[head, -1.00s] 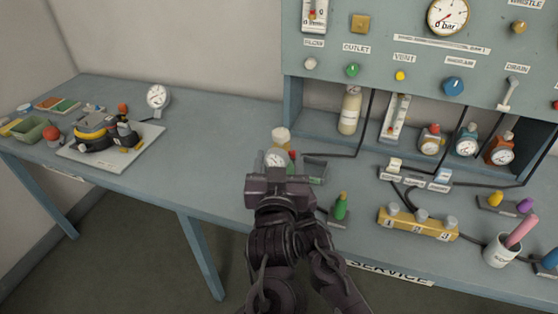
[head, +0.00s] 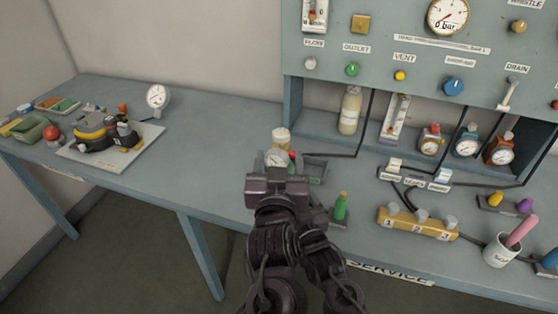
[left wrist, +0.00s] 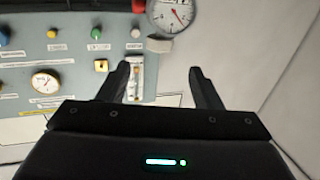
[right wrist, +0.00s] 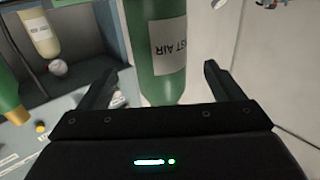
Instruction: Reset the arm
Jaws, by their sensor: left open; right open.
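My left gripper (head: 278,187) is at the front edge of the bench in the head view, in front of a small gauge (head: 276,158). In the left wrist view its two fingers (left wrist: 162,75) are apart with nothing held between them; the grey panel lies beyond. My right gripper's fingers (right wrist: 160,72) are apart in the right wrist view. A green cylinder with a white label (right wrist: 165,50) shows between and beyond them; contact cannot be told. I cannot make out the right gripper clearly in the head view.
The grey panel (head: 400,70) with gauges and knobs rises at the back right. A white board (head: 145,135) holds equipment at left.

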